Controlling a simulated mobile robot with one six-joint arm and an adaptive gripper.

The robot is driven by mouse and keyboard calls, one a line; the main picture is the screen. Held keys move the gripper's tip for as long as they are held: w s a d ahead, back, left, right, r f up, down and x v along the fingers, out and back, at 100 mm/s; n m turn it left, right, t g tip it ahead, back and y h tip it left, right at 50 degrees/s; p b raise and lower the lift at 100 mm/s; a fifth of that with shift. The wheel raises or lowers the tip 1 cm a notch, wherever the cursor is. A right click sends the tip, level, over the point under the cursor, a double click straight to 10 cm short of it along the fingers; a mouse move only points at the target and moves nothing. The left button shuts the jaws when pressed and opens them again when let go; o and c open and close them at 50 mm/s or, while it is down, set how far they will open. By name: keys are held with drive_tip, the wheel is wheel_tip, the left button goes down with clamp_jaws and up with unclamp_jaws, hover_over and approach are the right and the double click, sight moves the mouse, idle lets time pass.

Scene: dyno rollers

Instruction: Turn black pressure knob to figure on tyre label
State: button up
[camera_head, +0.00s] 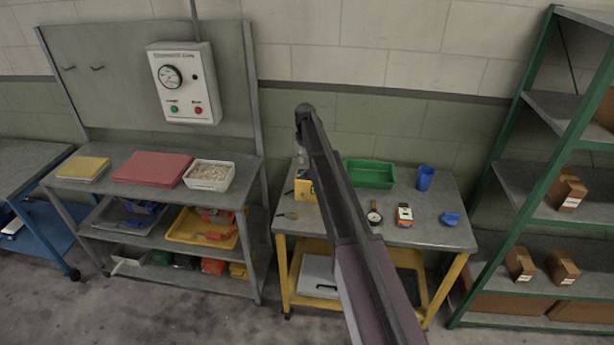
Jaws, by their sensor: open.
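I cannot make out a black pressure knob or a tyre label for certain. A white wall panel (183,101) at the upper left carries a round gauge (170,76), a green button (174,109), a red button (198,110) and a small dark spot, too small to identify. A black-rimmed round dial (374,217) lies on the right-hand table, beside my arm. My arm rises from the bottom right to a dark joint above that table's left part. My gripper's fingers cannot be made out; the arm may hide them.
The right-hand table (440,236) holds a yellow item (305,189), a green tray (370,174), a blue cup (425,178), an orange-and-white device (404,215) and a blue object (450,219). A bench (130,196) stands left, green shelving (510,120) right. Bare floor shows in front.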

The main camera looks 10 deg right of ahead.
sight(307, 172)
drive_tip(key=shift+w+d+f+b, duration=0.1)
drive_tip(key=shift+d+f+b, duration=0.05)
drive_tip(key=shift+f+b, duration=3.5)
drive_tip(key=shift+f, duration=0.15)
clamp_jaws()
